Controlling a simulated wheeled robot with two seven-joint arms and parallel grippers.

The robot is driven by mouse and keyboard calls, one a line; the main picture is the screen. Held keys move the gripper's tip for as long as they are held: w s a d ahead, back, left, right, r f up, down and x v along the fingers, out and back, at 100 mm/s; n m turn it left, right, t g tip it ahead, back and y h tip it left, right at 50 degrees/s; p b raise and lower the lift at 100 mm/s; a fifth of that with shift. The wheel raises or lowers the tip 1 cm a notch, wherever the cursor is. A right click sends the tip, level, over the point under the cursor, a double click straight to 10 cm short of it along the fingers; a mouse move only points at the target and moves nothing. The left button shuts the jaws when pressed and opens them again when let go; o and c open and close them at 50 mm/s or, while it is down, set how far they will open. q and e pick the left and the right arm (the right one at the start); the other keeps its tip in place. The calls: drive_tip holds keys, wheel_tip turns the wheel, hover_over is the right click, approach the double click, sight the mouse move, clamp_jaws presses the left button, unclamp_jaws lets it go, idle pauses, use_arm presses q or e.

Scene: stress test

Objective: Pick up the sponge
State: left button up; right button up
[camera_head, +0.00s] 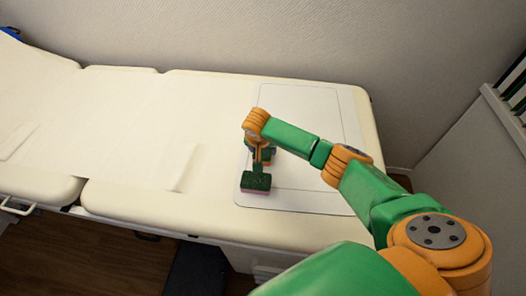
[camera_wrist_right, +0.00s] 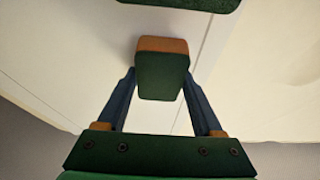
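The sponge (camera_head: 256,181) is a small block with a dark green top and a pinkish lower side. It lies on the pale panel of the padded bed, close to the panel's left front corner. My right gripper (camera_head: 258,162) is just behind it in the picture. In the right wrist view, a dark green edge, likely the sponge (camera_wrist_right: 193,3), shows at the top, beyond the fingers. The blue fingers of my right gripper (camera_wrist_right: 159,75) stand apart, with a green and orange block between them; I cannot tell what it is. My left gripper is not in view.
The cream padded bed (camera_head: 130,110) runs along the grey wall (camera_head: 250,40). A pale flat panel (camera_head: 310,198) covers its right end. The bed's middle and left are clear. A dark mat (camera_head: 197,268) lies on the wooden floor in front.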

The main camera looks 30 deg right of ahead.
sight(263, 150)
drive_tip(key=shift+c, duration=1.2)
drive_tip(key=shift+r, duration=0.15)
wheel_tip(263, 150, up, 3)
drive_tip(key=shift+w+f+p, duration=0.15)
drive_tip(key=shift+p, duration=0.25)
drive_tip(key=s+a+r+p, duration=0.4)
drive_tip(key=s+r, duration=0.6)
drive_tip(key=s, duration=0.3)
drive_tip(key=shift+s+a+p, duration=0.2)
drive_tip(key=shift+s+p, duration=0.05)
drive_tip(key=shift+p, duration=0.6)
